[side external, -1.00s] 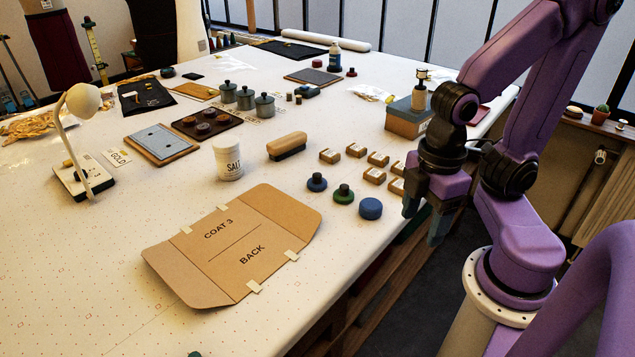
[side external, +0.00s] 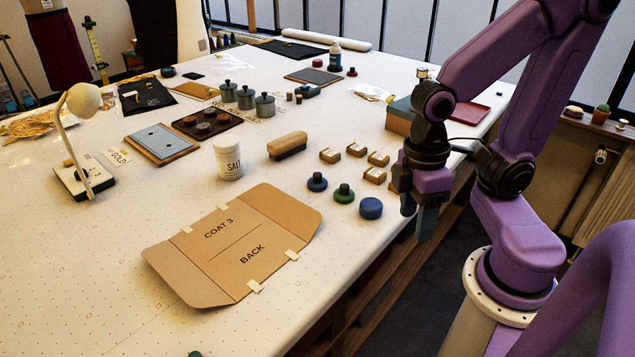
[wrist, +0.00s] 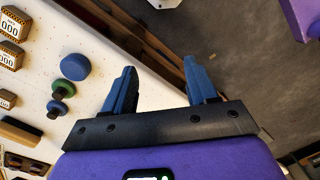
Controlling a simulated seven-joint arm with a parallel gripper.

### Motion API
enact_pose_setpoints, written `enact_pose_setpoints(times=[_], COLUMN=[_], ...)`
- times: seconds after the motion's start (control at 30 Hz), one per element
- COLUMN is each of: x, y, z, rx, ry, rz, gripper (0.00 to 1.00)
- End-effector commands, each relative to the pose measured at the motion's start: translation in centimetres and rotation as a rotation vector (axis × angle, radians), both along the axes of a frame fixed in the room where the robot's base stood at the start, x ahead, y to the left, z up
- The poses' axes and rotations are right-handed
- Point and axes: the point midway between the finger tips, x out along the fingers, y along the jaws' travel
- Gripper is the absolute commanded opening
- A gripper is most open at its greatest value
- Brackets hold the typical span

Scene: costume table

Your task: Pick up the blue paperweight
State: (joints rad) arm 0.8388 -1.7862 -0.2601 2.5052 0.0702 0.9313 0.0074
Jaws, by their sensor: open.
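The blue paperweight (side external: 371,208) is a plain, low, round blue piece near the table's right edge, at the right end of a short row. It also shows in the wrist view (wrist: 75,67), up and left of my fingers. My gripper (side external: 417,218) is open and empty, to the right of the paperweight and apart from it, about over the table edge. In the wrist view my gripper (wrist: 160,88) has its two blue fingers spread, with the table edge and floor beyond them.
A green knobbed weight (side external: 344,194) and a blue-grey knobbed one (side external: 317,183) stand left of the paperweight. Small labelled boxes (side external: 356,150) lie behind. A cardboard sheet (side external: 235,245), a brush (side external: 287,146) and a salt jar (side external: 228,158) are further left.

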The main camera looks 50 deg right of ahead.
Motion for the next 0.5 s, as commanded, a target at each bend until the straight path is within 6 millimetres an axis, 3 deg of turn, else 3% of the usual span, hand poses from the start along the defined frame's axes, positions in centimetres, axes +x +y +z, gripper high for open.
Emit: enact_pose_setpoints(times=[0.5], x=[4.1], y=[-1.7], z=[-1.9], rx=[-0.012], ry=[0.283], rz=[-0.667], gripper=[0.58])
